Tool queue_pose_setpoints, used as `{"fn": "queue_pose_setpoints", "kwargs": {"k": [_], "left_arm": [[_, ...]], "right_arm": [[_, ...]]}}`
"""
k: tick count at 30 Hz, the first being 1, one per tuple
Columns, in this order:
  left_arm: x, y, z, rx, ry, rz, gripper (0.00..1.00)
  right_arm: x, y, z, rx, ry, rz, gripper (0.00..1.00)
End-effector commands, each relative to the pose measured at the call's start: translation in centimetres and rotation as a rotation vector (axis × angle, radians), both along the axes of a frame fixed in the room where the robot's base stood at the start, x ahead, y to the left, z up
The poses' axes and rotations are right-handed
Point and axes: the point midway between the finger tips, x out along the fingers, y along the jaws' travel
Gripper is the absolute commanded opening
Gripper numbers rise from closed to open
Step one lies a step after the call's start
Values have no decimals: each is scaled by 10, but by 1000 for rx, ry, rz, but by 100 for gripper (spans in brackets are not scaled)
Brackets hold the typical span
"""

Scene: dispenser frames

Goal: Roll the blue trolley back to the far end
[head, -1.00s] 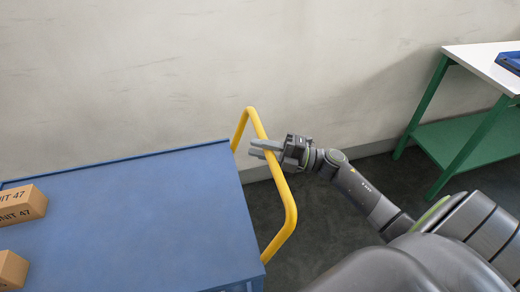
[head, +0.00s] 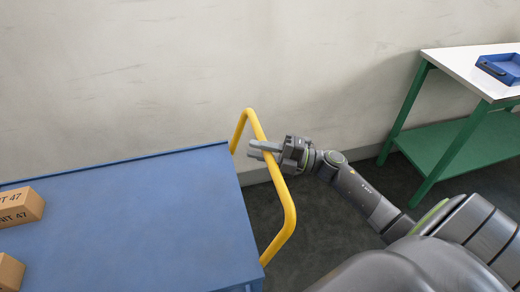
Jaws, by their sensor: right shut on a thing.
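The blue trolley (head: 135,220) fills the lower left of the head view, with a flat blue top. Its yellow handle (head: 289,212) rises from the trolley's right end. My right gripper (head: 265,150) is shut on the upper part of the yellow handle, with its fingers around the bar. My right arm reaches in from the lower right. My left gripper is not in view.
Two cardboard boxes, one (head: 20,207) behind the other (head: 9,271), sit on the trolley's left side. A pale wall (head: 200,70) runs behind the trolley. A green-legged table (head: 450,62) with a blue tray (head: 500,68) stands at right. Dark floor lies between.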

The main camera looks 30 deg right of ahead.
Motion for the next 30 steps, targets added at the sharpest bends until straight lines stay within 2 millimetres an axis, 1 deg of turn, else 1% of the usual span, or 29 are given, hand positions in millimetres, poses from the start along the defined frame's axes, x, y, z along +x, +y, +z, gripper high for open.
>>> {"fn": "queue_pose_setpoints", "kwargs": {"k": [6, 7, 11, 12, 24, 28, 30], "left_arm": [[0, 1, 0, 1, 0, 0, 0], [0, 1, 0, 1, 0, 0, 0], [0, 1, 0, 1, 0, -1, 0], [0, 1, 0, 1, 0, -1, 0], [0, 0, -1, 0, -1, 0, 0], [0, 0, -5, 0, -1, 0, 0], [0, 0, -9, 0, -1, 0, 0]], "right_arm": [[0, -2, -1, -3, 4, -1, 0], [0, -2, -1, -3, 4, -1, 24], [0, -1, -1, -3, 3, -2, 41], [0, -1, -1, -3, 3, -2, 43], [-1, -2, -1, -2, 1, 0, 43], [-7, -10, -4, -4, 1, 0, 43], [-14, -18, -8, -6, 4, -1, 43]]}}
